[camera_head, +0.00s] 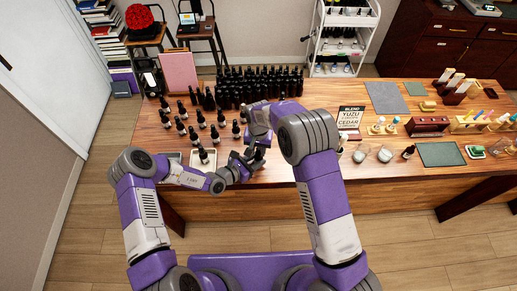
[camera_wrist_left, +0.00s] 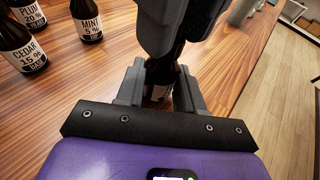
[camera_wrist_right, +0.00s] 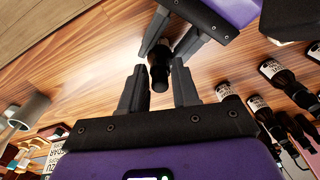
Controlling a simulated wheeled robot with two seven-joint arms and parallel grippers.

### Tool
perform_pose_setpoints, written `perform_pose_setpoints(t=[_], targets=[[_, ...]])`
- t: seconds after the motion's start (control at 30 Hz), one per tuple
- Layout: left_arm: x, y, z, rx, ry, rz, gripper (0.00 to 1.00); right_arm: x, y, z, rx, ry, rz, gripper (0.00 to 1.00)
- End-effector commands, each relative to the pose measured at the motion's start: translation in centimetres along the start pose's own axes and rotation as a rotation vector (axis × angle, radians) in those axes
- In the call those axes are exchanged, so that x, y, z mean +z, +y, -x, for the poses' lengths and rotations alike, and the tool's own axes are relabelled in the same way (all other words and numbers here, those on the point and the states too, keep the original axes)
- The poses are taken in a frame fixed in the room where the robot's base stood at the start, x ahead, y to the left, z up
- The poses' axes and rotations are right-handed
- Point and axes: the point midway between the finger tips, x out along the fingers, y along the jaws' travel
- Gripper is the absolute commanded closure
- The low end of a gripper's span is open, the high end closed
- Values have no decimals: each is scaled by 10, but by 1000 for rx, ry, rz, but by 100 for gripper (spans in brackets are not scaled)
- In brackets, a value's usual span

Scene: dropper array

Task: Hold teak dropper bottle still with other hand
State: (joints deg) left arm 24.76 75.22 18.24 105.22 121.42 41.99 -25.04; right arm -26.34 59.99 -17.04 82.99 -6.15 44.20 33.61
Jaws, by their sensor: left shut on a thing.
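A dark dropper bottle (camera_wrist_left: 160,92) stands between the fingers of my left gripper (camera_wrist_left: 158,80), which is shut on it low on its body. Its label is hidden, so I cannot read whether it says teak. In the right wrist view the bottle's dark top (camera_wrist_right: 160,72) points toward my right gripper (camera_wrist_right: 158,70). The right fingers are apart on either side of the top, with slim gaps. In the head view both grippers meet over the front edge area of the table, and the bottle there is mostly covered by them.
Labelled bottles, CEDAR (camera_wrist_left: 22,48) and MINT (camera_wrist_left: 87,22) among them, stand beside the left gripper. A dense group of dark bottles (camera_head: 260,85) stands farther back. Bare wood (camera_head: 300,172) lies along the front edge.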

Motion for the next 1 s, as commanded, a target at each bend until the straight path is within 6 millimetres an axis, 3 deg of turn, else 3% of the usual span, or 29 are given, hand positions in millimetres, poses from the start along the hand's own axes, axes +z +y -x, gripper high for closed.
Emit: perform_pose_setpoints(t=[0.33,0.53,0.83,1.0], targets=[[0,0,0,0,-1,0,100,0,0,0,1,0,3,62],[0,0,0,0,-1,-1,100,0,0,0,1,0,4,32],[0,0,0,0,0,0,100,0,0,2,0,1,4,32],[0,0,0,0,0,0,100,-1,0,21,-1,3,4,32]])
